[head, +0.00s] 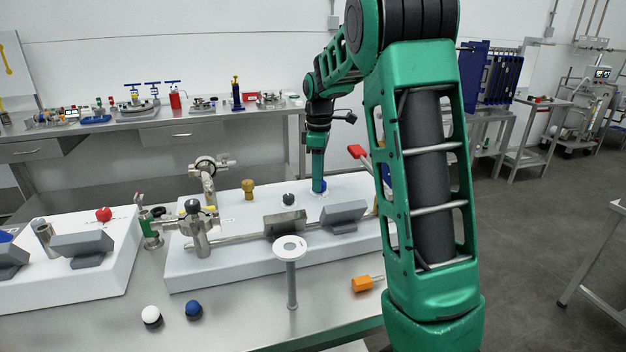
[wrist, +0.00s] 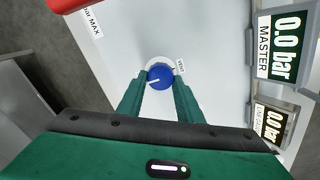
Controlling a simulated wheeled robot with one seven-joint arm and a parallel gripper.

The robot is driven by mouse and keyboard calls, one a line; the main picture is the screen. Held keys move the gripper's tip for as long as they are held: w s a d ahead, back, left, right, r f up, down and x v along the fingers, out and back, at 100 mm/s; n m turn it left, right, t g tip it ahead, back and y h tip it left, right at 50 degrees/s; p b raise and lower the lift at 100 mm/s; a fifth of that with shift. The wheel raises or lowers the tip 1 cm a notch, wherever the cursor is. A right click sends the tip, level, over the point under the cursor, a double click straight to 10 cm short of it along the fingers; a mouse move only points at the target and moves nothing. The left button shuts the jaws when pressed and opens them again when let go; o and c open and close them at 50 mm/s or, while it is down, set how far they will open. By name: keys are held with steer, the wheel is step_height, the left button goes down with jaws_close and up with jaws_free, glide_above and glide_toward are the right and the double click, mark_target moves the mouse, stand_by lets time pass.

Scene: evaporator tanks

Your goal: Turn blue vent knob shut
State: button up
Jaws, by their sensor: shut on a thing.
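The blue vent knob (wrist: 160,77) sits on the white panel in the wrist view, with a white pointer line on its face aimed to the left. A ring with a label reading VENT (wrist: 180,67) lies around it. My gripper (wrist: 159,84) is over the knob with its two green fingers on either side, shut on it. In the head view my gripper (head: 319,178) points straight down onto the white housing (head: 232,262), and only a bit of the blue knob (head: 319,187) shows at the fingertips.
A red handle (head: 357,151) stands close right of my gripper. A black knob (head: 289,199) and brass fitting (head: 248,188) are left.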

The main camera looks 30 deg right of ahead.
steer(key=shift+d, duration=0.4)
steer(key=o, duration=1)
steer(key=shift+d, duration=0.1)
steer(key=shift+o, duration=0.2)
steer(key=shift+a, duration=0.25)
steer(key=shift+r, duration=0.1)
step_height(320, 180, up, 10)
steer(key=shift+r, duration=0.25)
steer(key=shift+w, duration=0.1)
